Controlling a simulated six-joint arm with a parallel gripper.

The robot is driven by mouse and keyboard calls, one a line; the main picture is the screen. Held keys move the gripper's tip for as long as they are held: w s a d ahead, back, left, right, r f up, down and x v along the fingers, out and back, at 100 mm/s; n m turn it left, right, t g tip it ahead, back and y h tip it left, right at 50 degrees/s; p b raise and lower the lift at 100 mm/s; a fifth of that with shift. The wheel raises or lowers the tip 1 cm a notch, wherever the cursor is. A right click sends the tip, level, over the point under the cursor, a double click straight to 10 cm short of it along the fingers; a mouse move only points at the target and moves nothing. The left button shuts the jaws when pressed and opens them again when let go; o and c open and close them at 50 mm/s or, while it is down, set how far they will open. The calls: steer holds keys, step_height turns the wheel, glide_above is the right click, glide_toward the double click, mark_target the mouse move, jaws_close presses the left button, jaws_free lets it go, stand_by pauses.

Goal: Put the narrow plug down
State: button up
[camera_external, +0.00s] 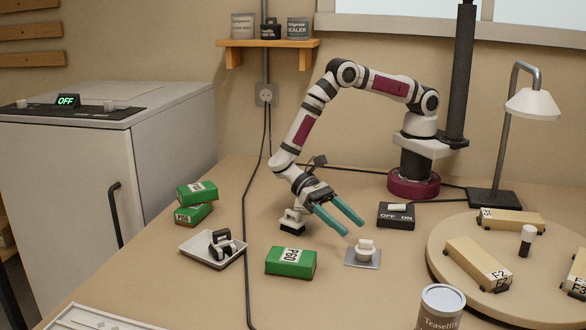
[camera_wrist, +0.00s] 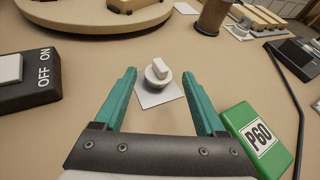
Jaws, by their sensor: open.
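A white plug-like piece (camera_external: 366,244) with a narrow raised tab on top stands upright on a light square plate (camera_external: 375,264) on the bench. I take it for the narrow plug. In the wrist view the piece (camera_wrist: 158,72) shows its round body and tab, with the plate (camera_wrist: 150,98) under it. My gripper (camera_external: 354,229) has two teal fingers, spread wide and empty. In the wrist view the gripper (camera_wrist: 159,75) has one fingertip on each side of the piece, with clear gaps. Whether the tips are level with it I cannot tell.
A green P60 box (camera_external: 291,264) lies left of the plate. A white tray (camera_external: 199,250) holds a black item. An OFF/ON switch box (camera_external: 396,218) sits behind. A round turntable (camera_external: 440,262) with wooden blocks and a can (camera_external: 441,306) are at the right.

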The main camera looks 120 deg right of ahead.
steer(key=w+d+r+m+t+h, duration=0.2)
steer(key=w+r+m+t, duration=0.45)
steer(key=r+m, duration=0.2)
steer(key=w+d+r+m+t+h, duration=0.1)
steer(key=w+d+r+m+t, duration=0.1)
steer(key=w+r+m+t, duration=0.55)
steer(key=s+d+r+m+h, duration=0.3)
steer(key=d+m+h, duration=0.3)
steer(key=m, duration=0.5)
steer(key=s+d+r+m+h, duration=0.25)
steer(key=d+m+h, duration=0.25)
steer(key=d+m, duration=0.5)
steer(key=s+f+m+g+h, duration=0.15)
steer(key=s+m+g, duration=0.45)
steer(key=s+m, duration=1.25)
steer(key=s+a+f+m+g+y, duration=0.1)
steer(key=s+a+m, duration=0.3)
steer(key=s, duration=0.4)
steer(key=s+a+f+m+g+y, duration=0.1)
steer(key=s+a+m+g+y, duration=0.2)
steer(key=s, duration=0.6)
steer(key=shift+a+f+m, duration=0.35)
steer(key=shift+a+m, duration=0.05)
steer(key=shift+m, duration=0.25)
